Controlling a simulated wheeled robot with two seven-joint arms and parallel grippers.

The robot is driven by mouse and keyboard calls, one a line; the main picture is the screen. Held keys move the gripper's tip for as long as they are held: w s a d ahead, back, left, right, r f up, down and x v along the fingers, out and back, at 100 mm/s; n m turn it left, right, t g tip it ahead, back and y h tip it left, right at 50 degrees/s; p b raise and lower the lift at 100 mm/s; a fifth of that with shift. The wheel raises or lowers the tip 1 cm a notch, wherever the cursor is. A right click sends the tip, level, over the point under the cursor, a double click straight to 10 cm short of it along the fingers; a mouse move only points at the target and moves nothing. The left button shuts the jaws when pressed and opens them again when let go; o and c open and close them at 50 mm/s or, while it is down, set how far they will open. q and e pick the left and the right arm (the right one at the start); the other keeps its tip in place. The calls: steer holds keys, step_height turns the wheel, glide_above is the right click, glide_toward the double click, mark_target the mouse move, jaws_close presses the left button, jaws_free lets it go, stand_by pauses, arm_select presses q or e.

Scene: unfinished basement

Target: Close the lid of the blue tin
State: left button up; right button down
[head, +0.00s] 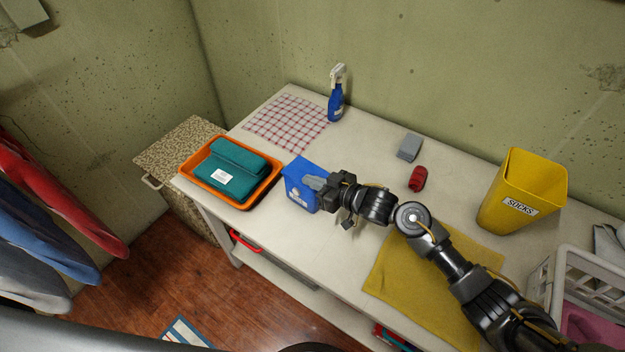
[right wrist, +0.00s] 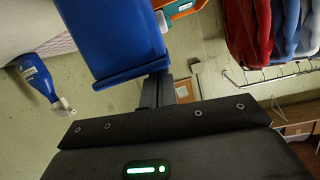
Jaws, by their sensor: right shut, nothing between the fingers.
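The blue tin (head: 298,192) stands on the table near its front edge, to the right of the orange tray. A pale label shows on its front. Its blue top looks down or nearly down; I cannot tell whether the lid is fully shut. My right gripper (head: 316,183) is shut and empty, its fingertips at the right side of the tin's top, which they partly hide. In the right wrist view the tin's blue surface (right wrist: 112,38) lies just beyond the shut fingers (right wrist: 156,90), very close or touching; I cannot tell which. My left gripper is not in view.
A checked cloth (head: 287,122) and a spray bottle (head: 336,104) are behind the tin. A grey block (head: 409,147), red object (head: 417,179), yellow cloth (head: 400,275), yellow bin (head: 520,190) and white basket (head: 560,280) are rightward.

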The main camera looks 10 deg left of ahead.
steer(key=shift+s+f, duration=0.1)
steer(key=shift+f, duration=0.15)
steer(key=shift+s+d+r+p, duration=0.15)
steer(key=shift+d+p, duration=0.1)
steer(key=shift+p, duration=0.15)
steer(key=p+v, duration=0.6)
steer(key=v, duration=0.4)
steer(key=shift+r+p, duration=0.15)
steer(key=shift+p, duration=0.25)
steer(key=shift+d, duration=0.15)
